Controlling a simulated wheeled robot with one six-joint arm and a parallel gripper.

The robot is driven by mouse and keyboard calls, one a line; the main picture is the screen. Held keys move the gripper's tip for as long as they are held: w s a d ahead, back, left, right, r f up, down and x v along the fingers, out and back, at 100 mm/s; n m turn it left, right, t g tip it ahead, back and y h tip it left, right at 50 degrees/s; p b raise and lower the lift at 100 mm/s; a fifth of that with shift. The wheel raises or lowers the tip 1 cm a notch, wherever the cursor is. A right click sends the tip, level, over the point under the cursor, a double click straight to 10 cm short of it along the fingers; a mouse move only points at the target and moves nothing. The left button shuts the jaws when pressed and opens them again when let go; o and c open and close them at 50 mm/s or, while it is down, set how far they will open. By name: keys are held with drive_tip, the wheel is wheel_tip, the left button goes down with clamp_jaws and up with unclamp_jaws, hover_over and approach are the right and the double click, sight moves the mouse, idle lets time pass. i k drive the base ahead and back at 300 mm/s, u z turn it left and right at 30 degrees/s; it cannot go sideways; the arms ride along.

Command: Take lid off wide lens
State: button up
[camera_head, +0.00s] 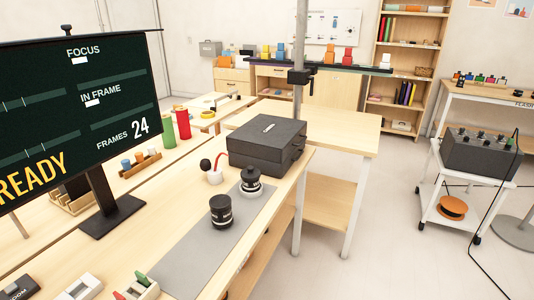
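Two dark lenses stand upright on a grey mat (185,268) on the wooden table. The nearer lens (221,214) is black with a dark top. The farther lens (251,186) has a lighter band near its base and a knob-like dark top. I cannot tell which is the wide lens, nor clearly make out a separate lid on either. My gripper is not in view.
A monitor (75,110) stands at the left. Small blocks (135,288) sit at the front. The mat's front part is clear.

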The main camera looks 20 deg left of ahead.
sight(249, 174)
drive_tip(key=i, duration=2.15)
drive_tip(key=u, duration=2.25)
